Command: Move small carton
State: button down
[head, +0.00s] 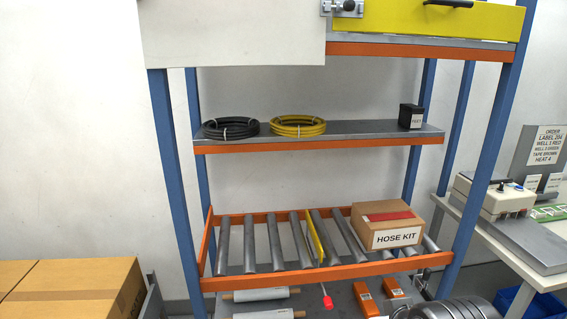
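A small brown carton (388,224) labelled HOSE KIT sits at the right end of the roller shelf (236,277). It is closed, with a red strip across its top, and its labelled face is toward me. It appears to rest on the rollers, to the right of a yellow divider (316,237). My gripper is not in view, so its state does not show.
A black hose coil (231,128), a yellow hose coil (297,126) and a small black box (411,117) sit on the shelf above. Large cartons (75,285) stand at lower left. A side table (518,240) is at right. The left rollers are clear.

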aim_at(403, 233)
jog(key=i+l+z, duration=0.45)
jog(key=i+l, duration=1.45)
